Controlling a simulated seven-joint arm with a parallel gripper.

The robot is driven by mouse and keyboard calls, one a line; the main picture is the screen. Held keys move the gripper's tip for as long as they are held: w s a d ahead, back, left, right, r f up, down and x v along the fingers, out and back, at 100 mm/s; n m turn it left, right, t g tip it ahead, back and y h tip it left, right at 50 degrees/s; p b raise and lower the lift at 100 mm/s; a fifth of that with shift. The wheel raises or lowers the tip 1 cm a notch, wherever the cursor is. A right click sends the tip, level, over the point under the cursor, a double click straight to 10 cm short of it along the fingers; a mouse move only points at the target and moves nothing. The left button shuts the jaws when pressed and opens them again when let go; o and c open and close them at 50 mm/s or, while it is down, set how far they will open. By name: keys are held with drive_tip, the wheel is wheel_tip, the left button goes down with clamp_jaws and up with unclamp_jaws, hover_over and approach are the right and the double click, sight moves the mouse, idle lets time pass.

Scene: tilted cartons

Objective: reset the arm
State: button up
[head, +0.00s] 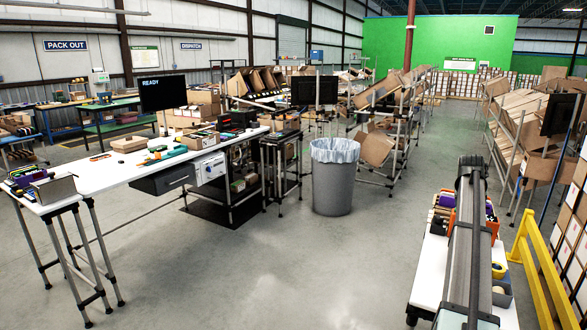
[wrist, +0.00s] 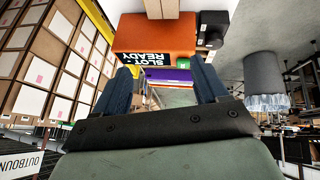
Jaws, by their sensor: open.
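My gripper (wrist: 163,68) shows in the wrist view with its two dark blue fingers wide apart and nothing between them. Past the fingertips is an orange bin (wrist: 155,32) with white "SLOT READY" lettering, seen at a turned angle. A purple item (wrist: 168,75) shows behind the gap between the fingers. I cannot tell how far either is from the fingertips. I cannot make out the gripper's fingers in the head view.
A grey trash can (head: 333,180) with a pale liner stands on the floor mid-scene. A white workbench (head: 100,172) with a monitor (head: 162,92) is at left. A yellow guard rail (head: 540,265) and carton racks (head: 520,120) stand at right. Open floor (head: 260,260) lies between.

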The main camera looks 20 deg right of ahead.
drive_tip(key=w+a+f, duration=0.2)
drive_tip(key=w+a, duration=0.3)
drive_tip(key=w, duration=0.2)
drive_tip(key=w+a+f+n, duration=0.2)
drive_tip(key=a+f, duration=0.7)
drive_tip(key=f, duration=0.2)
drive_tip(key=s+a+f+n+g+y, duration=0.15)
drive_tip(key=s+a+f, duration=0.25)
drive_tip(key=a+f, duration=0.95)
drive_tip(key=s+a+f+n+g+y, duration=0.15)
drive_tip(key=s+a+f, duration=0.25)
drive_tip(key=a+f, duration=1)
drive_tip(key=s+a+f+n+g+y, duration=0.1)
drive_tip(key=s+a+f, duration=0.7)
drive_tip(key=s+f, duration=0.15)
drive_tip(key=s+a+f+g+y, duration=0.1)
drive_tip(key=s+a+f+g, duration=0.1)
drive_tip(key=s+a+f, duration=0.8)
drive_tip(key=s+a+f+n+g, duration=0.1)
drive_tip(key=s+a, duration=0.3)
drive_tip(key=s, duration=0.9)
drive_tip(key=s+a+f+n+g, duration=0.1)
drive_tip(key=s+a, duration=0.3)
drive_tip(key=s, duration=0.9)
drive_tip(key=shift+s+f+g+y, duration=0.15)
drive_tip(key=shift+f+g+y, duration=0.25)
drive_tip(key=shift+f+g, duration=0.45)
